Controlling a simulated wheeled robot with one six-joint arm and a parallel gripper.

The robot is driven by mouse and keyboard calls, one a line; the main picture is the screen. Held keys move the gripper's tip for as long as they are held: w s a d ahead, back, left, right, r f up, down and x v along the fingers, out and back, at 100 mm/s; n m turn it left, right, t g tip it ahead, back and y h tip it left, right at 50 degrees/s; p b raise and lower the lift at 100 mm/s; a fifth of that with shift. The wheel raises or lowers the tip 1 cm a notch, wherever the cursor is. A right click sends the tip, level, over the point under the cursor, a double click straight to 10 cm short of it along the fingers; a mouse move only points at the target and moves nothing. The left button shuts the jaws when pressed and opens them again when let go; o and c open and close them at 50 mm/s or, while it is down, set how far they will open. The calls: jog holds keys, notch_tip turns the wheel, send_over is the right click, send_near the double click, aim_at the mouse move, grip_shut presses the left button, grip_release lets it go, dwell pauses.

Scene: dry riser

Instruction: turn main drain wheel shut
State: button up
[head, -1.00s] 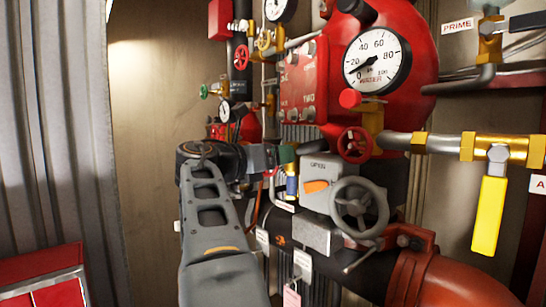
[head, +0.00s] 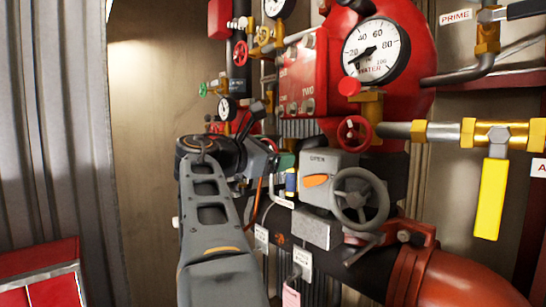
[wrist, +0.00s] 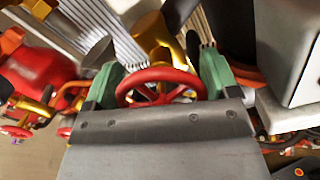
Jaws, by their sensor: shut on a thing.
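A red spoked handwheel (wrist: 150,74) on a brass valve body (wrist: 152,38) fills the middle of the wrist view. My gripper (wrist: 160,82) has one green finger on each side of it and is shut on its rim. In the head view my gripper (head: 283,163) is partly seen beyond my grey arm, with a green fingertip beside the grey valve box. The held wheel is hidden there behind my wrist. No label on it can be read.
A grey valve box (head: 330,180) with an orange pointer and a grey handwheel (head: 361,199) stand right of my gripper. Another red handwheel (head: 354,133) sits above, under the water gauge (head: 376,52). A yellow lever (head: 489,199) hangs at right. A red cabinet (head: 40,270) stands lower left.

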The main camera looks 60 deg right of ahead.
jog(key=shift+w+f+m+b, duration=0.2)
jog(key=shift+m+b, duration=1.6)
jog(key=shift+m, duration=3.05)
jog(key=shift+s+f+m+b, duration=0.25)
jog(key=shift+m+b, duration=1.5)
jog(key=shift+m, duration=3.15)
jog(key=shift+w+f+m+b, duration=0.25)
jog(key=shift+m+b, duration=1.55)
jog(key=shift+m, duration=3.05)
jog(key=shift+s+f, duration=0.1)
jog(key=o, duration=0.8)
